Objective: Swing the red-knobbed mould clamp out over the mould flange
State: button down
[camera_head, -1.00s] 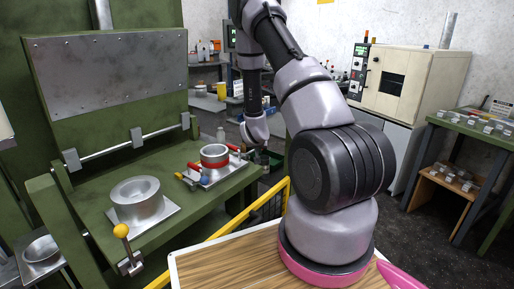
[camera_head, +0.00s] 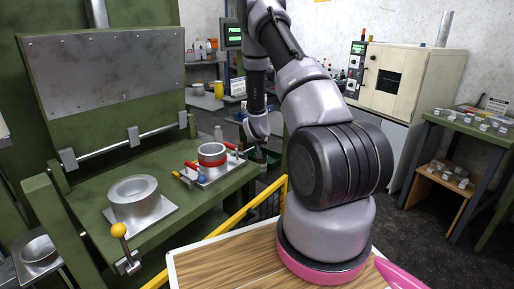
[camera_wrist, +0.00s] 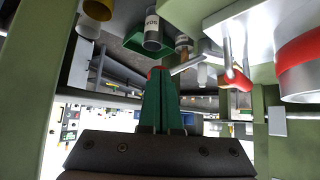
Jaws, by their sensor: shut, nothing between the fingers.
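The mould, a metal cylinder with a red band (camera_head: 212,162), stands on a plate on the green bench; its red band also fills the right of the wrist view (camera_wrist: 302,76). Red-ended clamps sit around it, one on the left (camera_head: 191,165) and one on the far right side (camera_head: 232,147). In the wrist view a red clamp handle (camera_wrist: 237,82) shows beside the mould. A small red knob (camera_wrist: 158,69) with a pale bar beside it appears at my fingertips, partly hidden; contact is unclear. My gripper (camera_wrist: 161,80) is shut and empty, right of the mould in the head view.
A blue knob (camera_head: 203,181) is at the plate's front. Another metal ring (camera_head: 136,196) and a yellow-knobbed lever (camera_head: 119,230) are nearer on the bench. A yellow rail (camera_head: 235,222) runs before my base. A labelled bottle (camera_wrist: 152,28) shows in the wrist view.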

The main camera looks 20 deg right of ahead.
jog(key=w+d+n+y, duration=0.1)
jog(key=w+d, duration=0.1)
jog(key=w+d+n+y, duration=0.1)
jog(key=w+d, duration=0.1)
jog(key=shift+d+n+t, duration=0.15)
jog(key=shift+n+t, duration=0.15)
jog(key=shift+t, duration=0.1)
jog(key=shift+w+r, duration=0.15)
dwell(0.6)
jog(key=shift+d, duration=0.1)
